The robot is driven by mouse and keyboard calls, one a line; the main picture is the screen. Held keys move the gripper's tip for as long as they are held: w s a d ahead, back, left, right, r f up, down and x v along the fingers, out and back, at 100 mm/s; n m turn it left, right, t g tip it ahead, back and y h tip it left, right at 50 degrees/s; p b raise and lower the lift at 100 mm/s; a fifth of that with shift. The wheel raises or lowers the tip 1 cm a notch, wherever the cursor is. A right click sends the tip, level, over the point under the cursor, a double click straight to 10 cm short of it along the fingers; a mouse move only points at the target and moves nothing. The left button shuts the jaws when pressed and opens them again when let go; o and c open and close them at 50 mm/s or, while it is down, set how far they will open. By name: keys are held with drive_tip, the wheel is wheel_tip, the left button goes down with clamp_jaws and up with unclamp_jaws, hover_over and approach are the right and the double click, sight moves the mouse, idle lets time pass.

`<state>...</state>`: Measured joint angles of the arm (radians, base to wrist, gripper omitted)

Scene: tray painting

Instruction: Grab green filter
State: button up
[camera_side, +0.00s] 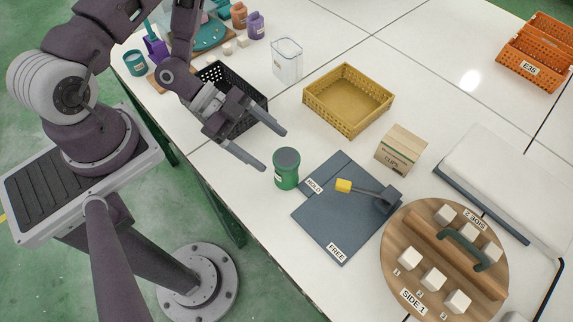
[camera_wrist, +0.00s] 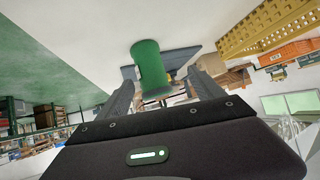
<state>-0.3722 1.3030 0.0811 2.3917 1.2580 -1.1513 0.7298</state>
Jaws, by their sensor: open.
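The green filter looks like a green cylinder with a dark grey-green top (camera_side: 286,168), standing upright on the white table left of the dark mat. In the wrist view the green cylinder (camera_wrist: 149,66) appears ahead of the jaws, roughly between the fingertips. My gripper (camera_side: 262,148) is open and empty, its two fingers pointing toward the cylinder from the upper left. The nearer fingertip is close to the cylinder but looks apart from it. In the wrist view my gripper (camera_wrist: 160,92) shows both fingers spread wide.
A dark mat (camera_side: 320,237) with a yellow-tipped tool lies right of the cylinder. A yellow basket (camera_side: 348,100), a cardboard box (camera_side: 401,149) and a clear container (camera_side: 287,60) stand behind. A wooden round board (camera_side: 397,237) with white cubes is front right.

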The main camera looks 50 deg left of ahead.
sight(274, 156)
drive_tip(key=d+n+t, duration=0.1)
drive_tip(key=d+n+h, duration=0.1)
drive_tip(key=d, duration=0.1)
drive_tip(key=shift+s+r+t+h, duration=0.1)
drive_tip(key=shift+s+t+h, duration=0.2)
drive_tip(key=shift+s+t, duration=0.1)
drive_tip(key=x, duration=0.6)
drive_tip(key=shift+w+d, duration=0.2)
drive_tip(key=shift+d, duration=0.1)
drive_tip(key=c, duration=1.5)
drive_tip(key=shift+c, duration=0.3)
